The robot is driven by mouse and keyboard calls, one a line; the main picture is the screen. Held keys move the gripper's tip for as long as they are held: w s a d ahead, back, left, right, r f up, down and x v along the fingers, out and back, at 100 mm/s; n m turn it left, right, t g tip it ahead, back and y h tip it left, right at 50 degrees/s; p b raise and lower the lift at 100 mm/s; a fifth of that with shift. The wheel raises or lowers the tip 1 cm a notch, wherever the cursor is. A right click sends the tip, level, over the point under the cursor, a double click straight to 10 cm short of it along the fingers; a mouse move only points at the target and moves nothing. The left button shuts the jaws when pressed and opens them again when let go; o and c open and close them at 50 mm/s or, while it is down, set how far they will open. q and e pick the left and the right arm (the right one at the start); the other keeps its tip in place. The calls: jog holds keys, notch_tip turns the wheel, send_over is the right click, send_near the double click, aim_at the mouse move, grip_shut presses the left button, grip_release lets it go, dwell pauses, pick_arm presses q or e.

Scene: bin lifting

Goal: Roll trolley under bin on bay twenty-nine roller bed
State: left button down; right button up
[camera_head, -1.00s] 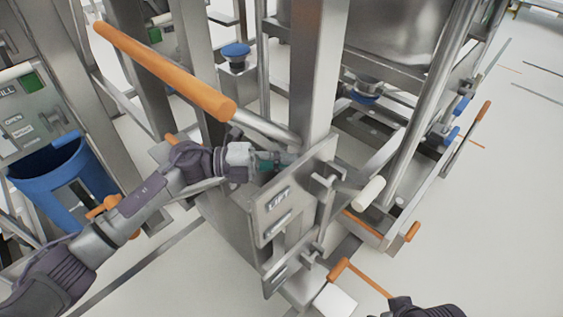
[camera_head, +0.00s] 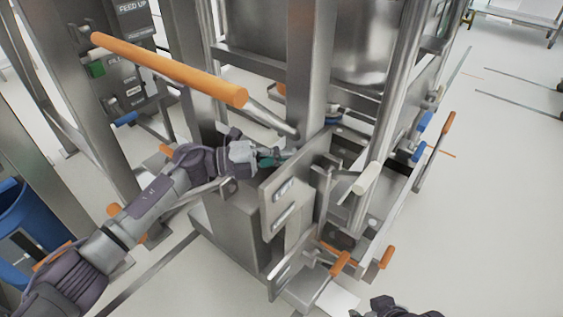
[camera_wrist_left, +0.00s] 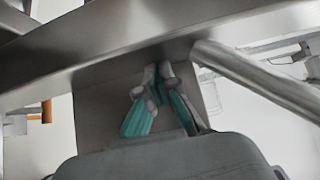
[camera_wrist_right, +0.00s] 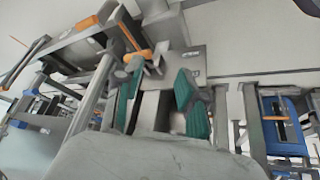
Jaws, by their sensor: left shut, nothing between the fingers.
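The large steel bin (camera_head: 352,45) is at the top of the head view, behind upright posts, and its upper part is cut off. A low steel frame (camera_head: 385,205) with orange and blue handles is below it; I cannot tell which parts are trolley and which are roller bed. My left gripper (camera_head: 285,157) is shut and empty, beside a steel post and behind a small labelled plate. Its teal fingers meet in the left wrist view (camera_wrist_left: 157,85). My right gripper (camera_wrist_right: 160,100) is open in its wrist view, fingers apart with nothing gripped; only its wrist shows in the head view.
A thick orange bar (camera_head: 165,70) slants above my left arm. The labelled steel plate (camera_head: 290,190) and an orange lever (camera_head: 340,264) stand in front. A blue tub (camera_head: 35,225) is at the left, near a control panel (camera_head: 125,55). The floor (camera_head: 490,200) at right is clear.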

pick_arm(q)
jog(key=shift+w+d, duration=0.45)
pick_arm(e)
jog(key=shift+w+a+r+t, duration=0.1)
jog(key=shift+w+r+t, duration=0.1)
jog(key=shift+w, duration=0.25)
jog(key=shift+w+r+t, duration=0.1)
jog(key=shift+w+t, duration=0.1)
jog(key=shift+w, duration=0.2)
pick_arm(q)
jog(key=shift+s+a, duration=0.1)
jog(key=shift+a, duration=0.05)
pick_arm(e)
jog(key=shift+s, duration=0.15)
